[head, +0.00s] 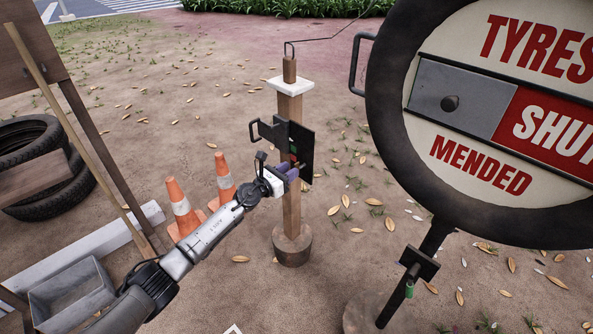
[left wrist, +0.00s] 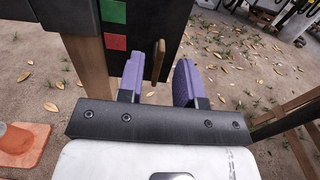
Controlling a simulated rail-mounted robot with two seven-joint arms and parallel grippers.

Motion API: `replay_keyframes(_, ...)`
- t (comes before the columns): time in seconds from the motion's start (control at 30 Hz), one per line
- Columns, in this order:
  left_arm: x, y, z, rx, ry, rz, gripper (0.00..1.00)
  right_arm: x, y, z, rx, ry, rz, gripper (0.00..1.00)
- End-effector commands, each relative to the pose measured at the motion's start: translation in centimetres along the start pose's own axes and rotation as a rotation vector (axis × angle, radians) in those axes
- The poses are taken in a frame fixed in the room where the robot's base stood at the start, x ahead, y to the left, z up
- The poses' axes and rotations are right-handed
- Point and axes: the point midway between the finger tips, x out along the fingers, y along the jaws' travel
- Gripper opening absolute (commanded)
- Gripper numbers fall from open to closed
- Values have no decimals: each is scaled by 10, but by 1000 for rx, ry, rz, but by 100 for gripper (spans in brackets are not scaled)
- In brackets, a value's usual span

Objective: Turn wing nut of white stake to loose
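The stake with a white cap (head: 290,84) is a square wooden post (head: 291,208) standing upright in a round base. A black plate with a handle (head: 303,150) is mounted on it, with a green and a red patch. In the left wrist view, a thin brass-coloured tab, apparently the wing nut (left wrist: 158,60), stands out from the black plate (left wrist: 150,25) below and right of the red patch (left wrist: 116,42). My left gripper (head: 297,172) is at the plate. Its purple fingers (left wrist: 158,78) are apart, with the tab between them in the picture; contact cannot be told.
A large round tyre sign (head: 390,130) on a black post stands close at right. Two orange cones (head: 182,207) are left of the stake, behind my left arm. Tyres (head: 30,140), a wooden frame and a grey trough (head: 75,290) are at left.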

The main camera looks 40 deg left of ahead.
Motion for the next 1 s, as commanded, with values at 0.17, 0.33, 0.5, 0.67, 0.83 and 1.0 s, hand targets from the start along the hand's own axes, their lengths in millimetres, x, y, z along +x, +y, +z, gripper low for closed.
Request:
replay_keyframes(0.17, 22, 0, -2, -1, -2, 1, 33, 14, -2, 4, 4, 0, -3, 43)
replay_keyframes(0.33, 33, 0, -1, -1, -1, 1, 33, 19, -3, 6, 7, 0, -6, 43)
replay_keyframes(0.5, 38, 0, 0, 0, -1, 0, 33, 21, -3, 6, 8, 0, -7, 43)
replay_keyframes(0.67, 38, 0, 0, 0, 0, 0, 33, 21, -3, 6, 8, 0, -7, 43)
replay_keyframes(0.83, 38, 0, 0, 0, 0, 0, 30, 21, -3, 6, 6, 0, -5, 43)
replay_keyframes(1.0, 38, 0, 0, 0, 0, 0, 14, 21, -1, 7, 1, -1, -2, 43)
